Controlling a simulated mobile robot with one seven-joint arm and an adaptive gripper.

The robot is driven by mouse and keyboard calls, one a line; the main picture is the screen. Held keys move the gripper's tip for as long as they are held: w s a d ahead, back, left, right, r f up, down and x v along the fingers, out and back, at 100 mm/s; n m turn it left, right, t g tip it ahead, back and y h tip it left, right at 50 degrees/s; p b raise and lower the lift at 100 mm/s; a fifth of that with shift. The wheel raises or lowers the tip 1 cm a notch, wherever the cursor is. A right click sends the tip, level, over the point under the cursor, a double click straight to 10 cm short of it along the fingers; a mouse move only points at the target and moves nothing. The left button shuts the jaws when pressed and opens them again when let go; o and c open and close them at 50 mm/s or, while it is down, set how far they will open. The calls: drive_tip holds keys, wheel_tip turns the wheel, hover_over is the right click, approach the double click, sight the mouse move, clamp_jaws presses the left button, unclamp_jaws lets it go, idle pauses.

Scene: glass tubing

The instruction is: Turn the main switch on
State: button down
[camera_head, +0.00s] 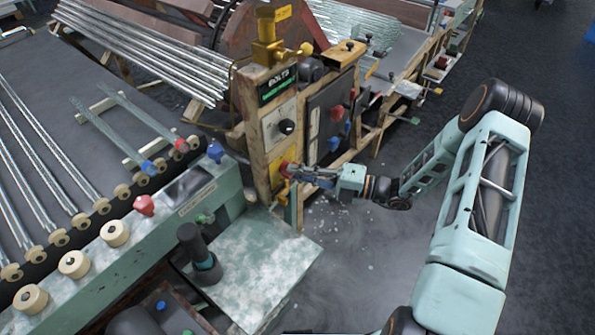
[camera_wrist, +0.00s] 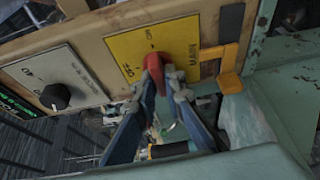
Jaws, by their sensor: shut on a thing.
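The main switch is a red handle (camera_wrist: 153,68) on a yellow plate (camera_wrist: 180,50) marked with ON and OFF lettering, fixed to a wooden-framed panel. In the head view the red handle (camera_head: 284,168) shows low on the panel's front. My gripper (camera_wrist: 160,80) has its blue fingers closed around the red handle in the wrist view. In the head view my gripper (camera_head: 295,171) reaches the panel from the right. The fingers hide part of the handle, and I cannot tell its exact turn position.
A black knob (camera_wrist: 55,96) on a white plate sits beside the switch. An orange bracket (camera_wrist: 228,68) is on the other side. In the head view a green bench (camera_head: 240,270) stands in front of the panel, and glass tubes (camera_head: 150,50) lie behind. Floor to the right is clear.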

idle(0.5)
drive_tip(key=c, duration=2)
unclamp_jaws()
drive_tip(key=v, duration=1.2)
drive_tip(key=shift+f, duration=0.15)
